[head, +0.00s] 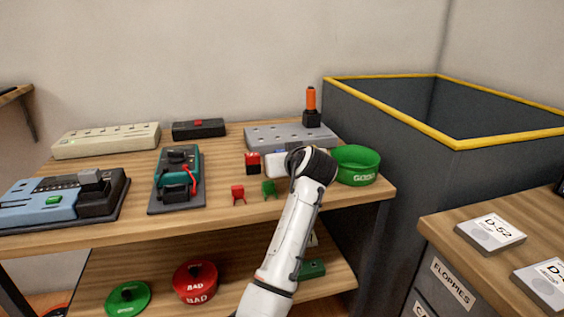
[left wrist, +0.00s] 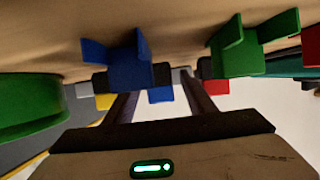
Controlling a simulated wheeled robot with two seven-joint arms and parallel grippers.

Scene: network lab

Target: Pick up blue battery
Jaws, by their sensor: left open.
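In the left wrist view, a small blue block (left wrist: 160,95) shows partly between my finger bars, beyond a blue forked holder (left wrist: 120,66). It looks like the blue battery, but most of it is hidden. My left gripper (left wrist: 157,82) is open, with nothing seen held between its fingers. My right gripper is not in view.
Red (head: 237,195) and green (head: 269,188) forked holders stand near the front edge. A grey slotted strip (head: 290,136) lies behind, with an orange-handled tool (head: 311,105). A yellow-rimmed grey bin (head: 385,115) borders the table's right.

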